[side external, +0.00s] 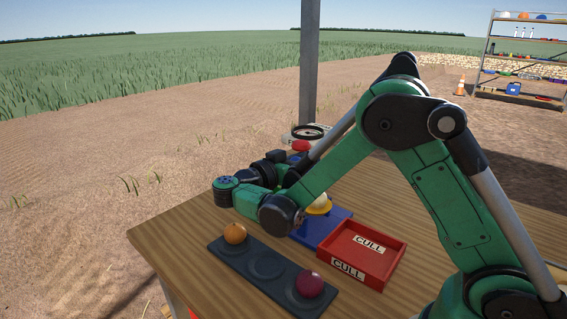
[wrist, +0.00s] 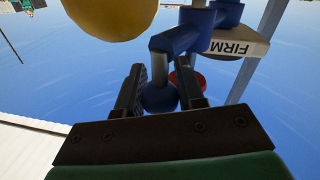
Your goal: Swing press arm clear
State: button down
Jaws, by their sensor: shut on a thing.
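In the wrist view, the press arm (wrist: 185,38) is a blue bent bar that ends in a round blue knob (wrist: 160,98). The knob sits between the two dark fingers of my gripper (wrist: 161,84), which is shut on it. A white "FIRM" label (wrist: 236,47) is beside the press arm. A yellow onion (wrist: 112,12) is close at the top left. In the side view, the yellow onion (side external: 319,206) is on the blue base (side external: 318,235), partly behind my arm. My arm hides the fingers and most of the press there.
A red "CULL" tray (side external: 362,255) stands right of the blue base. A dark tray (side external: 290,278) in front holds an orange onion (side external: 235,233) and a dark red onion (side external: 309,284), with an empty middle hollow. A grey post (side external: 309,65) rises behind the wooden table (side external: 180,242).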

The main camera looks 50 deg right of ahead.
jog(key=shift+w+a+m+g, duration=0.2)
jog(key=shift+w+m+g, duration=0.15)
jog(key=shift+g, duration=0.25)
jog(key=c, duration=0.5)
grip_release()
jog(key=shift+c, duration=0.2)
notch_tip(320, 180, up, 7)
jog(key=a, duration=0.3)
jog(key=shift+w, duration=0.3)
jog(key=shift+c, duration=0.3)
